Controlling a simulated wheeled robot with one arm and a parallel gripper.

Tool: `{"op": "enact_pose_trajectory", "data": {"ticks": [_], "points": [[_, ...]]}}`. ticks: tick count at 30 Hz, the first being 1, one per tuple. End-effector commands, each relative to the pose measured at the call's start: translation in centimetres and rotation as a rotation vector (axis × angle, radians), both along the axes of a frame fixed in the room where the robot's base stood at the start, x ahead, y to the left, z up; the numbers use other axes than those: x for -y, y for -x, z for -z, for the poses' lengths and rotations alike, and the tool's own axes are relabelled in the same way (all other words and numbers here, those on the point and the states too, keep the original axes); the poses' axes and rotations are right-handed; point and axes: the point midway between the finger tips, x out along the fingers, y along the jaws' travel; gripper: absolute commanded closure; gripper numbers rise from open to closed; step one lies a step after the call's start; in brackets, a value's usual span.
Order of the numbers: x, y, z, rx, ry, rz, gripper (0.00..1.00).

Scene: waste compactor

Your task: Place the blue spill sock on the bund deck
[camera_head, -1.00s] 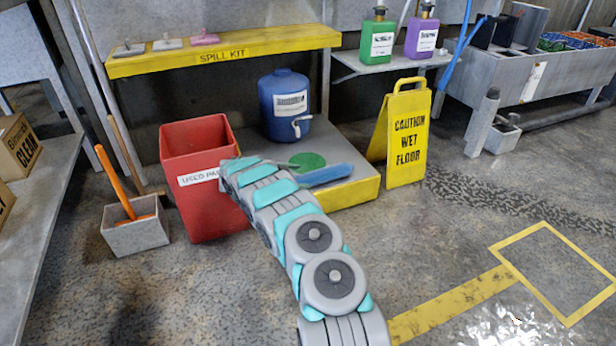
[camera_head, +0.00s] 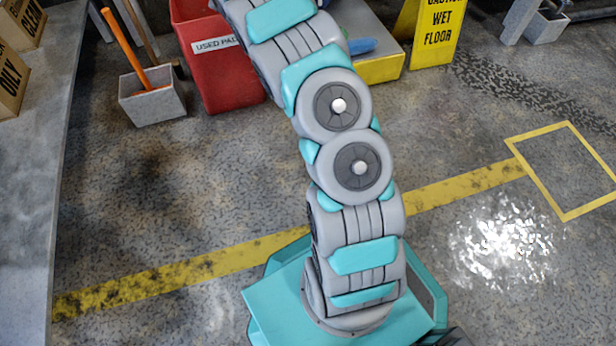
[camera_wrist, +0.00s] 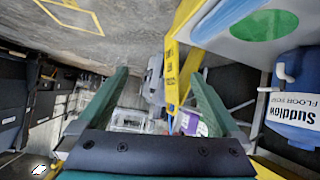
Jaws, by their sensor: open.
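In the wrist view the sock (camera_wrist: 226,16) crosses the top of the picture, over the pale grey deck (camera_wrist: 238,52) beside a green disc. My gripper (camera_wrist: 160,76) has its two green fingers wide apart with nothing between them. It is apart from the sock, which shows up and to the right of the fingers. The gripper is outside the head view.
A red bin (camera_head: 216,62) stands left of the deck. A yellow wet-floor sign (camera_head: 436,32) stands to its right. A blue drum (camera_wrist: 295,98) shows at the right of the wrist view. A grey box (camera_head: 152,96) stands on the floor. The floor at right is open.

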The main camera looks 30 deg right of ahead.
Motion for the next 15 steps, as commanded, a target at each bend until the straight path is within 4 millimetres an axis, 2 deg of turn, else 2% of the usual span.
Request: {"op": "enact_pose_trajectory", "data": {"ticks": [1, 6, 15], "points": [[-0.5, 1.5, -1.6, -0.036, -0.021, -0.009, 0.0], [-3.0, 6.4, -5.0, -0.177, -0.124, -0.065, 0.0], [-8.8, 15.7, -8.9, -0.389, -0.353, -0.227, 0.0]]}}
